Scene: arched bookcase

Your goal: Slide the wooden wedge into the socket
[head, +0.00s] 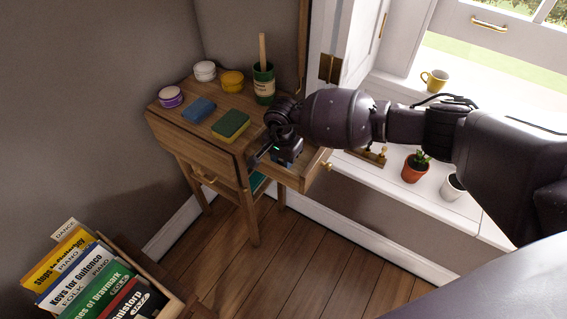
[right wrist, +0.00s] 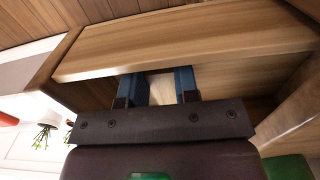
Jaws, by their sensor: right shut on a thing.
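My right gripper (head: 258,159) reaches into the open drawer (head: 312,169) of the small wooden side table in the head view. In the right wrist view its two blue fingers (right wrist: 160,86) are shut on a pale wooden piece, which looks like the wooden wedge (right wrist: 161,90). Only a small part of the wedge shows between the fingers; the gripper body hides the rest. In the head view the wedge is hidden. I cannot make out the socket in either view. My left gripper is not in view.
The side table (head: 180,128) holds a green and yellow sponge (head: 231,125), a blue sponge (head: 199,110), several jars and a green can (head: 264,85). Drawer walls surround the right gripper. A windowsill with a cactus pot (head: 415,168) lies right; a book crate (head: 150,280) stands lower left.

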